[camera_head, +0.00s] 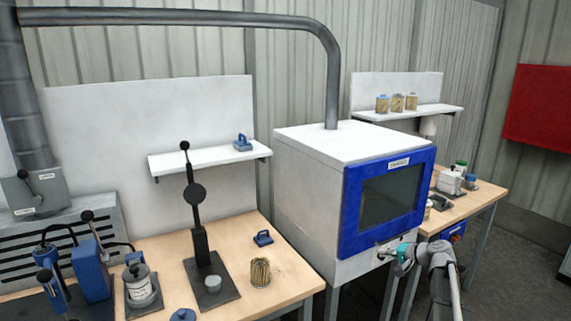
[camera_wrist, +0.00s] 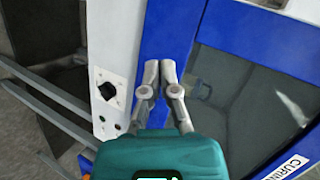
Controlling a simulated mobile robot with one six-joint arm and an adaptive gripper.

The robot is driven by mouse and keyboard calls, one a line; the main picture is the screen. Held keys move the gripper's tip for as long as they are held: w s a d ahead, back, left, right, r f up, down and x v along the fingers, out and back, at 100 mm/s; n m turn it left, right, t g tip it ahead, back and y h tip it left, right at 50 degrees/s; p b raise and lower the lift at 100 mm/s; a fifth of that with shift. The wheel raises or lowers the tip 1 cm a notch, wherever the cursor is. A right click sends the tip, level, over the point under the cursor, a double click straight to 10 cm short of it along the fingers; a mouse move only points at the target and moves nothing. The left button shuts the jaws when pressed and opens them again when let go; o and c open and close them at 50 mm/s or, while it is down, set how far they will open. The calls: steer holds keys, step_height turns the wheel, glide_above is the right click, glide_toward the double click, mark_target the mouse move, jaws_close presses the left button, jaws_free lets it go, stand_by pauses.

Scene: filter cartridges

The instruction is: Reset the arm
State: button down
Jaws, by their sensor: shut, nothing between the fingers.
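My gripper (camera_head: 383,255) is in front of the lower part of the white and blue curing oven (camera_head: 305,195), just below its closed door (camera_head: 345,215). In the wrist view my gripper (camera_wrist: 160,66) has its two grey fingers together with nothing between them. They point at the blue door frame (camera_wrist: 170,30), beside a white panel (camera_wrist: 125,40) with a black knob (camera_wrist: 106,90). I cannot tell whether the fingertips touch the oven. My arm comes in from the lower right in the head view.
A wooden bench (camera_head: 165,245) on the left holds a black stand press (camera_head: 200,245), a filter cartridge (camera_head: 260,272) and a blue tool (camera_head: 263,238). Another bench (camera_head: 483,195) with small containers stands right of the oven. Shelves hang behind. Bare floor shows at the right.

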steer(key=s+a+f+n+g+h+p, duration=0.2)
steer(key=s+a+f+n+g+h, duration=0.3)
steer(key=s+a, duration=0.75)
steer(key=s+a+f+n+g+h, duration=0.1)
steer(key=s+g+h, duration=0.1)
steer(key=s, duration=0.4)
steer(key=s+a+f+n+g+h+p, duration=0.1)
steer(key=s+a+g+h, duration=0.1)
steer(key=s, duration=0.5)
steer(key=shift+a+f, duration=0.2)
steer(key=shift+a, duration=0.05)
